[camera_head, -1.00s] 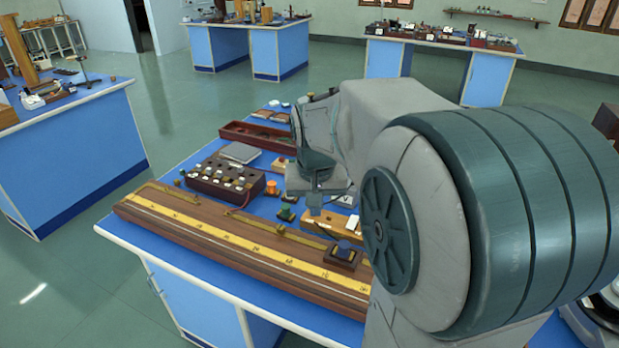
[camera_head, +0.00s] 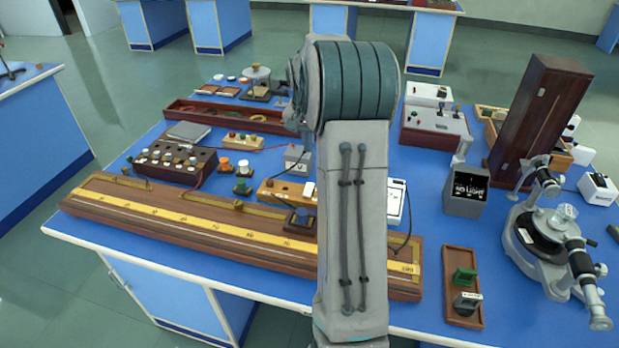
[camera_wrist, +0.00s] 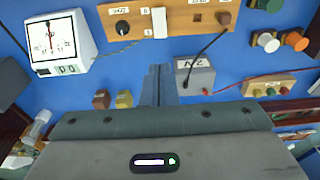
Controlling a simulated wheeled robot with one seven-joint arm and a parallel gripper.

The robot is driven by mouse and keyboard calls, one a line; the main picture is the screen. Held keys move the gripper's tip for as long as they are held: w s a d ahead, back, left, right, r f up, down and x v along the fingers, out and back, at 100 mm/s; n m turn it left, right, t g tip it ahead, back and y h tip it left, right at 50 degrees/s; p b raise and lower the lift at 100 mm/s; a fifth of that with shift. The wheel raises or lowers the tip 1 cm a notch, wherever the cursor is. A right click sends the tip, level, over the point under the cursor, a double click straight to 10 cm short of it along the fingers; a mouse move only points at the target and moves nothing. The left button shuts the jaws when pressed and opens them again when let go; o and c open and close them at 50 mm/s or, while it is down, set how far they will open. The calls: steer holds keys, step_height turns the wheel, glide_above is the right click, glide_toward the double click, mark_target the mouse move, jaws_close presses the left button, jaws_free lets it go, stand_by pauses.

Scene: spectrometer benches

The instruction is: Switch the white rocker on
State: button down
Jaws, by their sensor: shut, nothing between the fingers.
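The white rocker (camera_wrist: 159,23) sits on a light wooden board (camera_wrist: 195,20) at the top of the wrist view, with a black knob (camera_wrist: 122,27) to its left and a dark red-brown knob (camera_wrist: 224,18) to its right. Small marks beside the rocker are too small to read surely. My gripper (camera_wrist: 160,73) is shut and empty, its tips below the rocker in the picture and apart from it.
A white dial meter (camera_wrist: 58,42) stands left of the board in the wrist view. A grey box (camera_wrist: 195,76) stands close right of my fingers.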

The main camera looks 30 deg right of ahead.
steer(key=shift+f, duration=0.1)
steer(key=f, duration=0.4)
steer(key=d+f+p, duration=0.1)
steer(key=f, duration=0.4)
steer(key=w+f+p, duration=0.1)
steer(key=f, duration=0.3)
steer(key=shift+w+d+f, duration=0.1)
steer(key=shift+d+f, duration=0.1)
steer(key=shift+f, duration=0.15)
